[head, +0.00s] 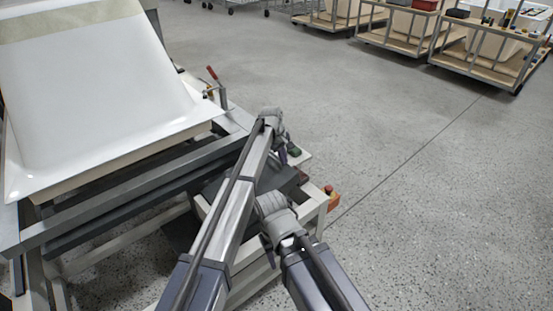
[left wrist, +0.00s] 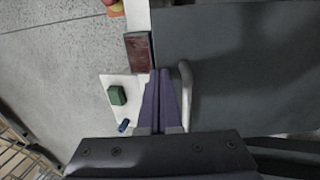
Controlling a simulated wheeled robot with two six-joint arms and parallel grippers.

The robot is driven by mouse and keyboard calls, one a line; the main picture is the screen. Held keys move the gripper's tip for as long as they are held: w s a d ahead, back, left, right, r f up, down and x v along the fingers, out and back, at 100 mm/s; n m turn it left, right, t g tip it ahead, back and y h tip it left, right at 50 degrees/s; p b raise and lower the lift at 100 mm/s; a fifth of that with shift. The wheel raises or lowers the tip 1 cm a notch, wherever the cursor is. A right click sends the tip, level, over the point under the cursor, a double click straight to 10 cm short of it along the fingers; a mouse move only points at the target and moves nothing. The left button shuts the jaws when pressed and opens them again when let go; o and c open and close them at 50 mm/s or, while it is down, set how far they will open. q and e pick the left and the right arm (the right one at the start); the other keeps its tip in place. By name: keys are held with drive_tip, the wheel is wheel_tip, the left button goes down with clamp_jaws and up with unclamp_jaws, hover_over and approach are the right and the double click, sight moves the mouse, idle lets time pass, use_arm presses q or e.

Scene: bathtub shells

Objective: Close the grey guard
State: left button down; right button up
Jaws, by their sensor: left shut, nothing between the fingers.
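The grey guard (left wrist: 235,65) is a flat dark grey panel filling the right side of the left wrist view. A pale bar handle (left wrist: 186,95) stands along its left edge. My left gripper (left wrist: 160,72) is shut and empty, its purple fingers just left of the handle; I cannot tell whether they touch it. In the head view my left gripper (head: 291,152) is small and partly hidden by its wrist, above the machine's near right corner. The dark guard (head: 280,178) shows there only in part, behind my arm. My right gripper is not in view.
A white tub shell (head: 100,80) lies on the grey frame (head: 110,205) at left. A red-handled clamp (head: 214,78) stands at its far side. A green block (left wrist: 117,95) and an orange-based button (head: 332,198) sit near the guard. Open floor lies right; carts (head: 490,60) stand far off.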

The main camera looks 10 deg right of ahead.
use_arm(q)
drive_tip(key=b+x, duration=0.6)
drive_tip(key=x, duration=0.2)
drive_tip(key=shift+f+b, duration=0.25)
drive_tip(key=shift+b, duration=0.1)
drive_tip(key=shift+f, duration=0.15)
drive_tip(key=shift+s+b, duration=0.1)
drive_tip(key=shift+b, duration=0.35)
drive_tip(key=shift+s, duration=0.1)
drive_tip(key=shift+r+p, duration=0.5)
drive_tip(key=shift+p, duration=0.3)
wheel_tip(320, 180, up, 13)
drive_tip(key=p, duration=1.3)
drive_tip(key=shift+r, duration=0.15)
drive_tip(key=shift+a, duration=0.1)
